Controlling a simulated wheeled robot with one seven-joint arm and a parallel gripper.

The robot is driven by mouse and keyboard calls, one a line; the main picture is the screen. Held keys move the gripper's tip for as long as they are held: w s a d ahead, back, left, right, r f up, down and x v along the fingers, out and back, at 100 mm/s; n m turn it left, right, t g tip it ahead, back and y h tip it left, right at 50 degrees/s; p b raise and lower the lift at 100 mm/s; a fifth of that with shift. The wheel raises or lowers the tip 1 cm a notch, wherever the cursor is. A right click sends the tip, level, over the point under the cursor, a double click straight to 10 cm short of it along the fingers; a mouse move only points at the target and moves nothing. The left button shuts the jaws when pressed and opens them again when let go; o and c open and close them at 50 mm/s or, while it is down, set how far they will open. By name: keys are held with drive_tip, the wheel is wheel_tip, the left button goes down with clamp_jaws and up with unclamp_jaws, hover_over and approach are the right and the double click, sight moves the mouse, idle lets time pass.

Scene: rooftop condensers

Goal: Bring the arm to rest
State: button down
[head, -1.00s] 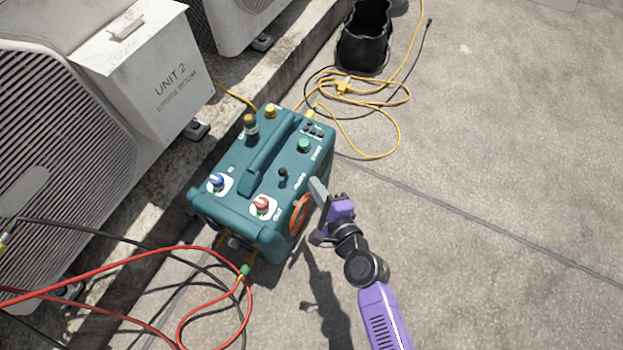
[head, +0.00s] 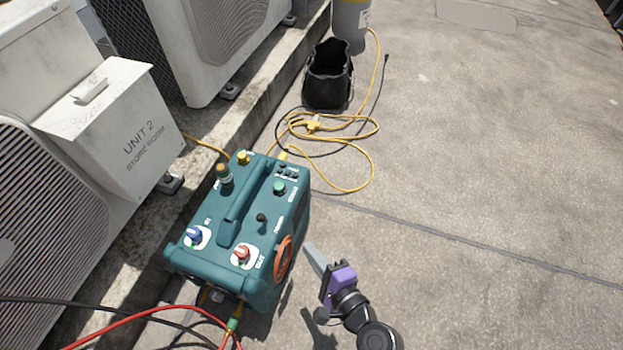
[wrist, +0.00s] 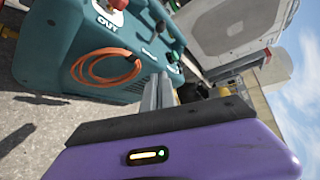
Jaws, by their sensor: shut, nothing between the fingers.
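My gripper (head: 311,252) is purple with grey fingers, and it is in the lower middle of the head view, beside the right side of a teal machine (head: 215,262). The fingers are together with nothing between them, and a gap of floor shows between them and the machine in the head view. In the wrist view the closed fingers (wrist: 158,92) point toward the machine's side, past a coiled orange hose (wrist: 100,68). The machine has a blue knob (head: 195,234), a red knob (head: 242,252) and a green button (head: 279,188) on top.
A condenser box marked UNIT 2 (head: 135,150) stands on the concrete ledge at left. A black bag (head: 328,85), a yellow cable (head: 372,165) and a grey cylinder (head: 351,25) lie beyond the machine. Red and black hoses (head: 120,325) run at lower left. Floor at right is clear.

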drive_tip(key=s+d+r+n+t+h, duration=0.35)
drive_tip(key=s+d+r+n, duration=0.35)
drive_tip(key=d+r+n, duration=0.35)
drive_tip(key=s+d+r+n+h, duration=0.25)
drive_tip(key=s+d+r, duration=0.25)
drive_tip(key=s, duration=0.4)
drive_tip(key=s+d+r+n+h, duration=0.25)
drive_tip(key=s+d+r, duration=0.2)
drive_tip(key=s, duration=0.45)
wheel_tip(320, 180, up, 35)
drive_tip(key=g+p, duration=0.1)
drive_tip(key=p, duration=3.4)
drive_tip(key=shift+s, duration=0.3)
drive_tip(key=shift+y, duration=0.25)
